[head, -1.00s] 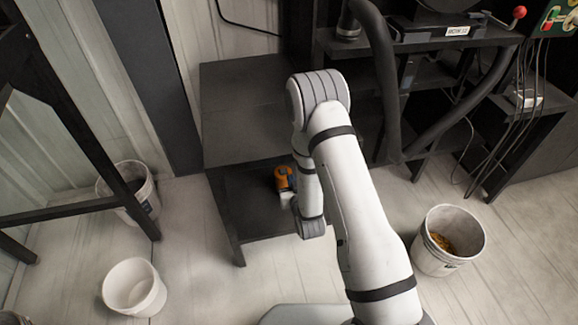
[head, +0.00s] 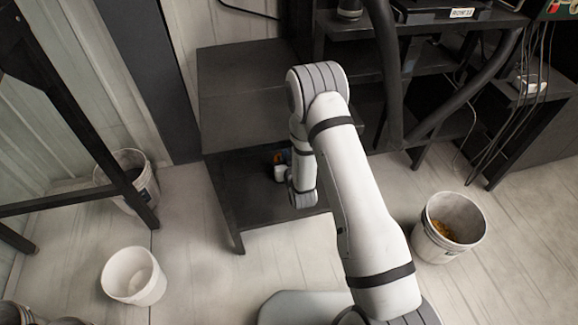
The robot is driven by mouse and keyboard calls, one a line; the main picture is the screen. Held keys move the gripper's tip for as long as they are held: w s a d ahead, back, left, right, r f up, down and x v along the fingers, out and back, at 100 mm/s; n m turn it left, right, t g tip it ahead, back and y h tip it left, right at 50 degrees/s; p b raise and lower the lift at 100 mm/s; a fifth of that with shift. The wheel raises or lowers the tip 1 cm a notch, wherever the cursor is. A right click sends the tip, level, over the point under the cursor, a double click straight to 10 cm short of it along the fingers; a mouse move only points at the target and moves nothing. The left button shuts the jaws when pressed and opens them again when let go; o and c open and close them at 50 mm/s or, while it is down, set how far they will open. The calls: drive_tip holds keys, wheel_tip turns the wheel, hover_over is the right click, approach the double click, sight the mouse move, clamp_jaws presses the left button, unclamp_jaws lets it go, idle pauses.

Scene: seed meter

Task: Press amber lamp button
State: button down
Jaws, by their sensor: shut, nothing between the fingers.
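No amber lamp button can be made out in the head view. A green panel (head: 560,9) with coloured parts shows only its lower edge at the top right corner, cut off by the frame. My arm reaches up from the bottom right and bends down in front of the black table. My gripper (head: 280,158) is only partly seen, as a small orange and bluish part beside the wrist, below the table's top. It looks shut and empty; its fingertips cannot be made out. It is far from the panel.
A black table (head: 240,105) stands behind my wrist. Black machinery with a thick hose (head: 470,105) fills the right. A bucket with orange-brown contents (head: 436,252) stands at right on the floor. A white bucket (head: 133,280) and a grey bucket (head: 147,195) stand at left.

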drive_tip(key=shift+x, duration=1.1)
wheel_tip(320, 180, down, 3)
drive_tip(key=shift+w+r+b, duration=0.1)
drive_tip(key=shift+b, duration=0.65)
drive_tip(key=shift+f, duration=0.7)
